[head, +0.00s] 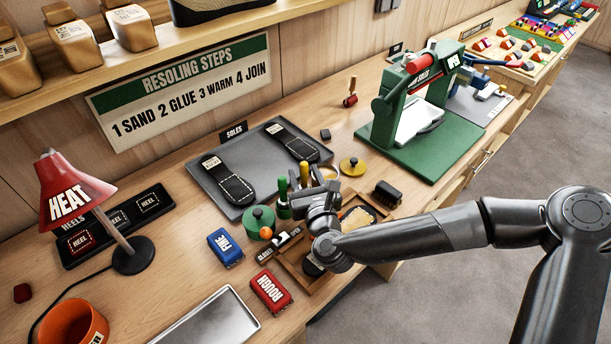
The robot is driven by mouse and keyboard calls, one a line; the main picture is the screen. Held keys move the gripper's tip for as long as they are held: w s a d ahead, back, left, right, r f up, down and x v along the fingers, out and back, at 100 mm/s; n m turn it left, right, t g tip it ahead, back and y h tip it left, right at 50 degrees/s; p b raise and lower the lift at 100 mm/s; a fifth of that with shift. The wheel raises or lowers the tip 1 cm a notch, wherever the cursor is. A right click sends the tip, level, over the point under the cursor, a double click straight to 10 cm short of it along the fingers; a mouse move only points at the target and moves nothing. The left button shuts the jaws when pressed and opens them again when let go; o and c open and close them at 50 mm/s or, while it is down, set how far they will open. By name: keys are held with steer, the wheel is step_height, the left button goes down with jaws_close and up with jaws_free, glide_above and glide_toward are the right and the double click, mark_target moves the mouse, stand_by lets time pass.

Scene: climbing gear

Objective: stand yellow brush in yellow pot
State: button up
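A yellow upright handle (304,171), likely the yellow brush, shows just behind and left of my gripper (312,192). Its lower end is hidden by the gripper, so I cannot tell whether it stands in something or is held. A flat yellow round piece with a dark knob (353,166), like a pot lid, lies on the bench to the right.
A grey tray (213,203) with black soles lies behind. Blue (225,247) and red (270,291) blocks lie in front. A green press (420,110) stands right.

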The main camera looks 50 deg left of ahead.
steer(key=v, duration=1.1)
steer(key=shift+a, duration=0.1)
stand_by(0.9)
